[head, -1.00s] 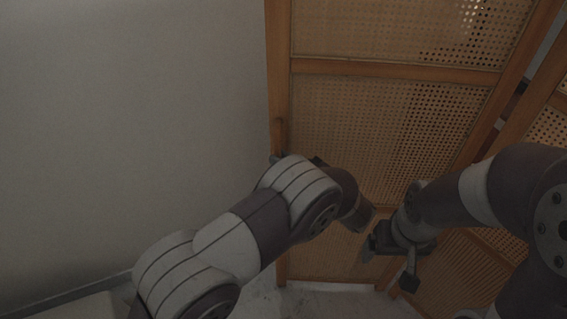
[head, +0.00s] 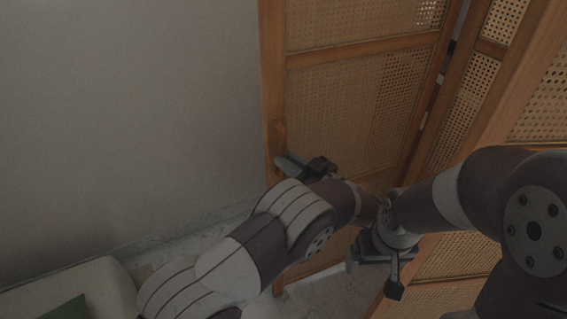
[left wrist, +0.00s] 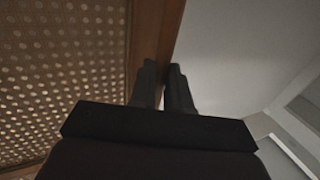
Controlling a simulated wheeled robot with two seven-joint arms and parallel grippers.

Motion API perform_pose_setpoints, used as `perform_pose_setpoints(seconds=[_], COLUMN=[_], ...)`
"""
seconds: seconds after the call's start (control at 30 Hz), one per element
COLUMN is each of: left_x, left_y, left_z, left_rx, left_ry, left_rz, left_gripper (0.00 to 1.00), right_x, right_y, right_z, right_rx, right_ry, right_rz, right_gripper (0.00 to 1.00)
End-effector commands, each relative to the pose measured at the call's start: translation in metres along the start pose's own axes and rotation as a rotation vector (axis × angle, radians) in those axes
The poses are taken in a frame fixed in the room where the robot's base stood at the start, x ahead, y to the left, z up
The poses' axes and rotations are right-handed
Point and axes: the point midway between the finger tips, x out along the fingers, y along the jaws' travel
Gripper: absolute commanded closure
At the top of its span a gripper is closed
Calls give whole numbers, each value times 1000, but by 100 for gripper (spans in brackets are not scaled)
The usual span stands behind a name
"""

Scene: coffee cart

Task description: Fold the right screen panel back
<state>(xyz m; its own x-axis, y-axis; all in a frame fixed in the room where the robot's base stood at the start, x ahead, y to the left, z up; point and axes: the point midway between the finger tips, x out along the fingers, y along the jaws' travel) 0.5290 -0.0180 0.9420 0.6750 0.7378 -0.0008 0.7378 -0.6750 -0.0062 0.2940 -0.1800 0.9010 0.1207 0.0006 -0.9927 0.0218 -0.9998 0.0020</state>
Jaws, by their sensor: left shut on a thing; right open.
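The folding screen has wooden frames with woven cane infill. In the head view one panel (head: 345,100) stands at the middle, its free left edge beside the pale wall. A small wooden handle (head: 279,136) sits on that edge. My left gripper (head: 284,163) is at the panel's left frame post, just below the handle's top. In the left wrist view its two dark fingers (left wrist: 164,80) are close together at the panel's wooden edge; what lies between them is mostly hidden. My right gripper (head: 372,262) is open and empty, low in front of the screen.
More screen panels (head: 468,105) stand at the right, angled to the first. A plain wall (head: 130,110) fills the left. A pale cushioned seat (head: 75,285) with a green item (head: 68,309) is at the lower left. Pale floor shows below the panel.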

Motion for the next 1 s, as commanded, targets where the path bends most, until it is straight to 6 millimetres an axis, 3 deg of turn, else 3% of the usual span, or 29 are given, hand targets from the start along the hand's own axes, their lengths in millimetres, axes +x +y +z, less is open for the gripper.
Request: perform_pose_setpoints(seconds=[0.3, 0.33, 0.4, 1.0], left_x=[-3, -3, -3, 2], left_y=[5, 5, 5, 2], left_z=[-4, -4, -3, -2], left_rx=[-11, -11, -11, -5], left_ry=[-1, -1, -2, -1], left_rz=[18, 18, 16, 7], left_gripper=[100, 77, 58, 58], right_x=[0, 0, 0, -1], right_y=[0, 0, 0, 0], right_z=[0, 0, 0, 0], right_rx=[0, 0, 0, 0], right_ry=[0, 0, 0, 0], right_rz=[0, 0, 0, 0], right_gripper=[11, 11, 11, 11])
